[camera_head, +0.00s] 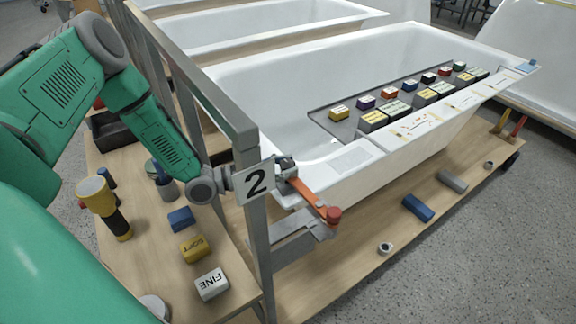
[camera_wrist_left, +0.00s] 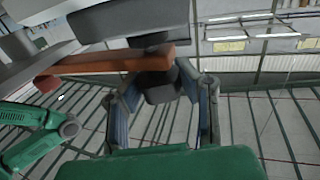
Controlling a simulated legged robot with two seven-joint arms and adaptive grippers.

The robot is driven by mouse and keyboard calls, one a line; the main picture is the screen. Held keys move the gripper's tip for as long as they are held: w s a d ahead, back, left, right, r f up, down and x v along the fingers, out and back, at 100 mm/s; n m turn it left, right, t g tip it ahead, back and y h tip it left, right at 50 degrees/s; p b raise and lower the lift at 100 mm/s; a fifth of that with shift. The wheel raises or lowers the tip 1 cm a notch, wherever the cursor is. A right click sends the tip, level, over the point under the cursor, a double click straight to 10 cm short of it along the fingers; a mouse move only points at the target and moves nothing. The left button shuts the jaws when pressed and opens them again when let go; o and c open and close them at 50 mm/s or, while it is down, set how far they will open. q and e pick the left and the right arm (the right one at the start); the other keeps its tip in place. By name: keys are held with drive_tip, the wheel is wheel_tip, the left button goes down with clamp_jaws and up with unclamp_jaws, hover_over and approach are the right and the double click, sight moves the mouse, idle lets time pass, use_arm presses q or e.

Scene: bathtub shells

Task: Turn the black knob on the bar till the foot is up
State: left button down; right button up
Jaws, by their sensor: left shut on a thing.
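An orange bar (camera_head: 312,193) with a red end (camera_head: 333,215) sticks out beside the grey frame post, near the tub's corner. In the left wrist view the orange bar (camera_wrist_left: 115,63) crosses the picture, and the black knob (camera_wrist_left: 160,90) sits under it. My left gripper (camera_wrist_left: 162,84) has its two fingers on either side of the knob and is shut on it. In the head view my left gripper (camera_head: 284,168) is partly hidden by the number 2 plate. A grey bracket (camera_head: 290,243) lies below the bar; I cannot tell whether it includes the foot. My right gripper is not in view.
The grey metal frame (camera_head: 250,150) with the number 2 plate (camera_head: 256,183) stands close to my left wrist. A white bathtub (camera_head: 285,75) holds a tray of small labelled blocks.

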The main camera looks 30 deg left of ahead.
use_arm(q)
drive_tip(key=n+t+y, duration=0.1)
drive_tip(key=n+y, duration=0.1)
drive_tip(key=y, duration=0.1)
drive_tip(key=n+t+y, duration=0.2)
drive_tip(key=n+y, duration=0.1)
drive_tip(key=y, duration=0.1)
drive_tip(key=shift+f+t+b, duration=0.1)
drive_tip(key=shift+t+b, duration=0.2)
drive_tip(key=shift+b, duration=0.1)
drive_tip(key=shift+n+t+y, duration=0.3)
drive_tip(key=shift+n+y, duration=0.8)
drive_tip(key=shift+y, duration=0.9)
drive_tip(key=c, duration=1.1)
unclamp_jaws()
drive_tip(key=shift+a, duration=0.1)
drive_tip(key=s, duration=1.2)
drive_tip(key=shift+a, duration=0.25)
